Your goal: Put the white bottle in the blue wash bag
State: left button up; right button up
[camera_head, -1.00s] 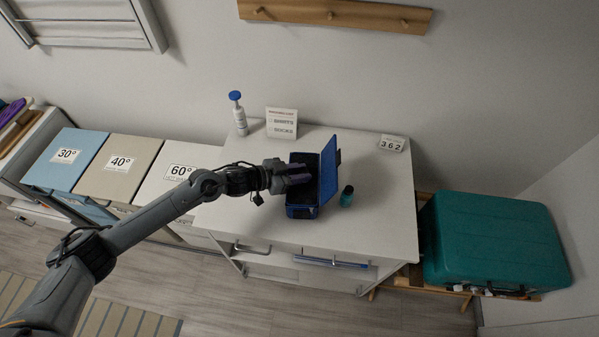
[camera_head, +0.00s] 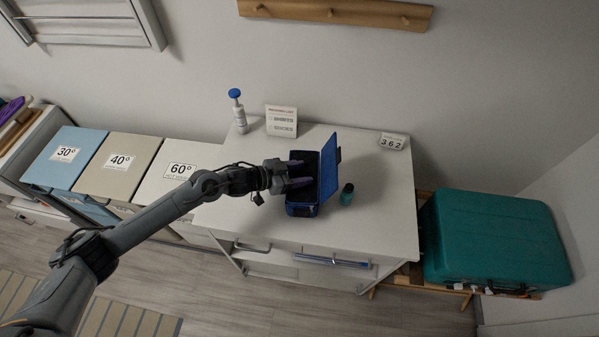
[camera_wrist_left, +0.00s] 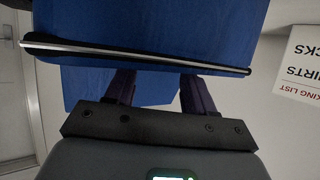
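The blue wash bag (camera_head: 302,211) stands open on the white cabinet top, its lid (camera_head: 328,168) upright on the right side. My left gripper (camera_head: 298,172) reaches in from the left, over the bag's opening. Its purple fingers are spread apart, with nothing visible between them. In the left wrist view the fingers (camera_wrist_left: 158,92) point at the blue bag fabric (camera_wrist_left: 150,30). A white bottle with a blue cap (camera_head: 240,118) stands upright at the back left of the cabinet, apart from the gripper. The bag's dark inside is hard to make out. My right gripper is out of view.
A small teal bottle (camera_head: 347,195) stands just right of the bag's lid. A teal suitcase (camera_head: 495,240) is to the right. The cabinet's front right is clear.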

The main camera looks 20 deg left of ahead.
pick_arm(q)
jog(key=shift+r, duration=0.1)
jog(key=shift+r, duration=0.25)
jog(key=p+v, duration=0.1)
jog(key=v, duration=1.1)
jog(key=s+d+f+n+t+y, duration=0.2)
jog(key=s+d+f+y, duration=0.15)
jog(key=d, duration=0.45)
jog(key=s+a+f+n+g+y, duration=0.1)
jog(key=s+g, duration=0.3)
jog(key=s, duration=0.6)
jog(key=s+a+f+n+g+y, duration=0.2)
jog(key=s+a+n+g+y, duration=0.1)
jog(key=s, duration=0.8)
jog(key=shift+s+n+g+y, duration=0.2)
jog(key=shift+n+g+y, duration=0.2)
jog(key=shift+g+y, duration=0.35)
